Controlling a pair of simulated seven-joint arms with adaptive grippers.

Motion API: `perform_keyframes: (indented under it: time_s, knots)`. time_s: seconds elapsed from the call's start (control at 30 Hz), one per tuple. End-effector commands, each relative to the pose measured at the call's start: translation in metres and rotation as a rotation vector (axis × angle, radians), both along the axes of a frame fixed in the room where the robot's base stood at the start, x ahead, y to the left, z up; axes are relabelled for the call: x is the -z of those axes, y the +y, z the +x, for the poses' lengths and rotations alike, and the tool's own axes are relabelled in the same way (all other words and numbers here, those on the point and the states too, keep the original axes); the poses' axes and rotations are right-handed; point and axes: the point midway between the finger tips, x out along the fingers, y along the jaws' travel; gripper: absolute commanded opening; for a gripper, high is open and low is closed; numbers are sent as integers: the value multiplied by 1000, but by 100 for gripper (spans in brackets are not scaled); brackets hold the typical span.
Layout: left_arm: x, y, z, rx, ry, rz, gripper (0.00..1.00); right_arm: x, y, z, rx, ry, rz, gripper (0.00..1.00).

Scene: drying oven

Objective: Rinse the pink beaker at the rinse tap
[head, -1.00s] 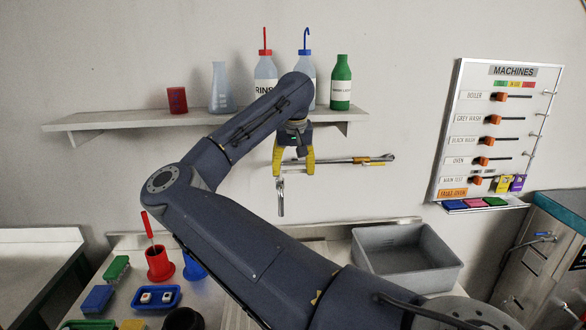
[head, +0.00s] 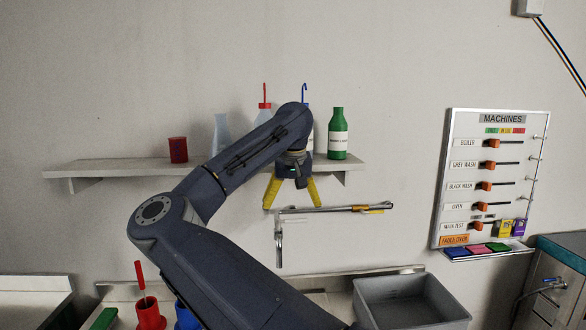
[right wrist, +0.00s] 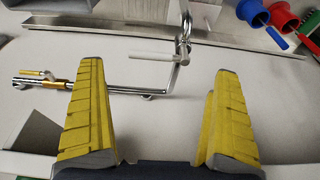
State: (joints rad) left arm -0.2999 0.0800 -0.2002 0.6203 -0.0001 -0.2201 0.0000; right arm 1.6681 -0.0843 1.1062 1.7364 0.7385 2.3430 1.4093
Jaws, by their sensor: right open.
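I cannot make out a pink beaker in either view. A wall tap (head: 330,209), likely the rinse tap, has a thin horizontal metal pipe with a brass-coloured fitting and a downturned spout (head: 279,243). In the right wrist view the pipe (right wrist: 115,90) and a pale lever (right wrist: 152,57) show beyond the fingers. My right gripper (head: 293,204) is open and empty in front of the wall, just above the tap in the picture. Its yellow fingers (right wrist: 157,67) are spread wide. My left gripper is not in view.
A shelf (head: 110,168) holds a dark red cup (head: 178,150), a flask (head: 221,132), wash bottles and a green bottle (head: 338,135). A grey basin (head: 412,298) lies below right. The machines panel (head: 490,180) hangs right. Red (head: 149,314) and blue holders stand lower left.

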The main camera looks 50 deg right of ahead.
Motion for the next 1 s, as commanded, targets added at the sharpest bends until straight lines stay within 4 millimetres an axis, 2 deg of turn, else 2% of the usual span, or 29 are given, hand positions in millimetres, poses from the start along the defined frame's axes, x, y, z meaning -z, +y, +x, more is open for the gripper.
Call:
perform_keyframes:
  time_s: [0.1, 0.5, 0.83, 0.87, 1.0]
  knots:
    - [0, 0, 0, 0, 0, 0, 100, -21, 4, -4, -2, -3, 0, 100]
    - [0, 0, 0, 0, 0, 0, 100, -81, 16, -16, -2, -2, 0, 100]
    - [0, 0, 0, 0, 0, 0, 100, -110, 22, -22, 0, -1, 1, 100]
    - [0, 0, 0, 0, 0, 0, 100, -111, 22, -22, 0, -1, 1, 99]
    - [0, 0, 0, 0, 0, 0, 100, -107, 23, -21, -1, 17, 1, 83]
